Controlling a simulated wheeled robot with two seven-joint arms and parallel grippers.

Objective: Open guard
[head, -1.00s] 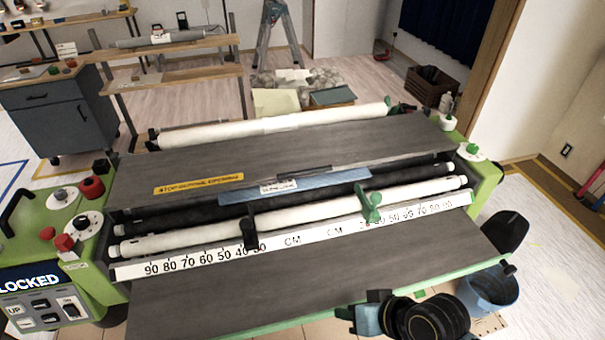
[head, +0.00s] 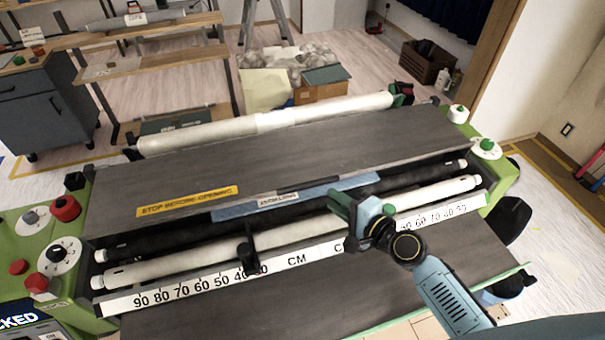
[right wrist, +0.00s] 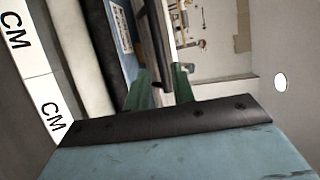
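The guard (head: 260,160) is a long dark grey cover lying flat over the rollers. It has a yellow "STOP BEFORE OPENING" label (head: 187,201) at its left front. A short dark handle bar (head: 311,184) lies along its front edge above a blue strip (head: 240,208). My right gripper (head: 343,206) is just in front of and below the handle. In the right wrist view, its two green fingertips (right wrist: 161,88) are apart. A dark bar (right wrist: 156,45), likely the handle, extends ahead between them; contact cannot be told. My left gripper is not in view.
White rollers (head: 290,232) and a centimetre ruler (head: 185,288) run along the front. A black slider (head: 248,252) stands on the ruler. Control knobs (head: 60,253) sit at the left end. A partly cut-off display (head: 18,322) reads "CKED". A grey front shelf (head: 260,308) is clear.

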